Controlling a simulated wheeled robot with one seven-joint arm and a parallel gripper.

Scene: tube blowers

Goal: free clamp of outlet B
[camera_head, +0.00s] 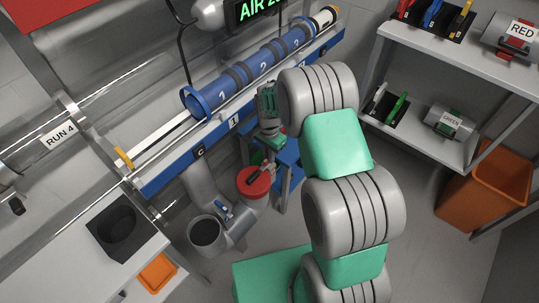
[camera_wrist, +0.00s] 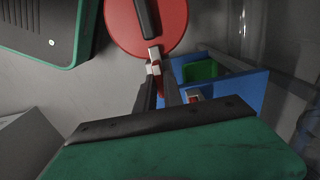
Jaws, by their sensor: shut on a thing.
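A round red cap (camera_head: 251,182) covers the end of a grey outlet pipe below the rail. A dark clamp handle lies across it. The red cap (camera_wrist: 135,22) and the black handle (camera_wrist: 147,17) also show at the top of the wrist view. My gripper (camera_wrist: 158,72) has its dark fingers close together on a small grey and red clamp part (camera_wrist: 153,54) at the handle's lower end. In the head view my gripper (camera_head: 268,160) reaches down from the arm beside the cap. The outlet's letter is not readable; my gripper partly hides the clamp.
An open grey outlet (camera_head: 206,233) with a blue lever stands left of the cap, below label C (camera_head: 200,152). Blue numbered tubes (camera_head: 263,66) lie on the rail above. A blue bin (camera_wrist: 228,75) is close by. Shelves (camera_head: 440,140) and an orange bin (camera_head: 487,192) stand right.

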